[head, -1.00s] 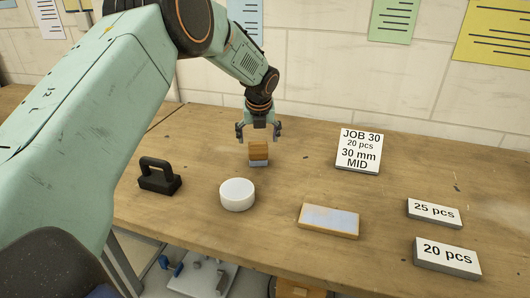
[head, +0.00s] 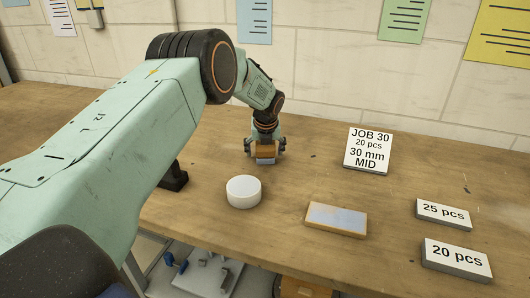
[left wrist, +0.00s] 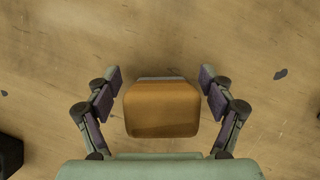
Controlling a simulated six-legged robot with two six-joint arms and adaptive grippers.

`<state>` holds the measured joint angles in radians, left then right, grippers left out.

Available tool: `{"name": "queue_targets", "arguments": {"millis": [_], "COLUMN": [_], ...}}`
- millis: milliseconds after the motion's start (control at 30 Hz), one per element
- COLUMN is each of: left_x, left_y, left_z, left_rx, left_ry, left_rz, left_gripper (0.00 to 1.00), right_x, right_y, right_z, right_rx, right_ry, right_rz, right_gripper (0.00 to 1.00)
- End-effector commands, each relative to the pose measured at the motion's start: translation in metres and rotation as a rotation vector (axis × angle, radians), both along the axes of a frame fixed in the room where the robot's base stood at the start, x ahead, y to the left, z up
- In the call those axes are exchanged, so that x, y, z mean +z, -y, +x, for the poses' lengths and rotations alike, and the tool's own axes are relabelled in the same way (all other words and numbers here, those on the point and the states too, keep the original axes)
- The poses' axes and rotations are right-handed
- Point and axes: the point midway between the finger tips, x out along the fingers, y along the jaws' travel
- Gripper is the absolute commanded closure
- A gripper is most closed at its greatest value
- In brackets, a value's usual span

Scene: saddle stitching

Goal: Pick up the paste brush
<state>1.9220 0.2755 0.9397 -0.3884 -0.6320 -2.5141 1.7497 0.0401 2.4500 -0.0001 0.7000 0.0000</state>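The paste brush (head: 265,155) is a small wooden block with a pale grey lower edge, standing on the workbench. My left gripper (head: 265,149) is right over it, pointing down, with a finger on each side. In the left wrist view the brush's brown top (left wrist: 162,109) lies between the two fingers of the left gripper (left wrist: 160,90), with a gap visible on both sides. The left gripper is open and holds nothing. My right gripper is not in view.
A round white tub (head: 243,191) stands in front of the brush. A black handled block (head: 174,177) is partly hidden behind my left arm. A wood-framed pad (head: 336,218), a job card (head: 368,150) and two count signs (head: 443,213) (head: 456,258) are to the right.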

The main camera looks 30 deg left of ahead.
Motion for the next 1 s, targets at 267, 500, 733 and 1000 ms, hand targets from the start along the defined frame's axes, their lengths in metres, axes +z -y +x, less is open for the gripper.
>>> {"name": "queue_targets", "arguments": {"millis": [267,500,733,1000], "left_x": [0.0005,0.0001,-0.0006,0.0068], "left_y": [0.0003,0.0002,0.0001,0.0003], "left_z": [0.0001,-0.0002,-0.0007,-0.0006], "left_rx": [0.0,0.0,0.0,0.0], "left_ry": [0.001,0.0,-0.001,-0.001], "left_rz": [0.001,0.0,0.0,-0.001], "left_gripper": [0.45,0.65,0.85,0.86], "right_x": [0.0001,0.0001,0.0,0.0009], "right_y": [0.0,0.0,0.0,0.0], "right_z": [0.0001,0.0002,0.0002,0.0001], "right_rx": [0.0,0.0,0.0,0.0], "right_ry": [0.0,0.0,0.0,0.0], "right_rz": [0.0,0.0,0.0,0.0], "right_gripper": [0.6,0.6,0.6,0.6]}}
